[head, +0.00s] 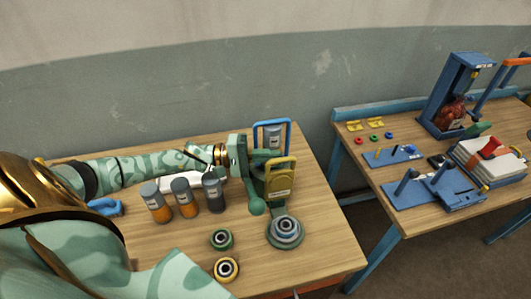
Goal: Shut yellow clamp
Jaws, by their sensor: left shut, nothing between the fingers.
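The yellow clamp (281,179) is an upright yellow frame with a slot near its top and a pale label. My left gripper (263,166) is shut and empty just left of the yellow clamp. Its fingers partly overlap the clamp's left edge in the picture, and I cannot tell whether they touch. The clamp's lower part is partly hidden. My right gripper is not in view.
A blue frame (288,134) with a grey jar stands right behind my gripper. Several grey-lidded jars (157,202) stand left of it. A green ring (221,239) and a yellow ring (227,269) lie in front. The table's right front corner (335,255) is clear.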

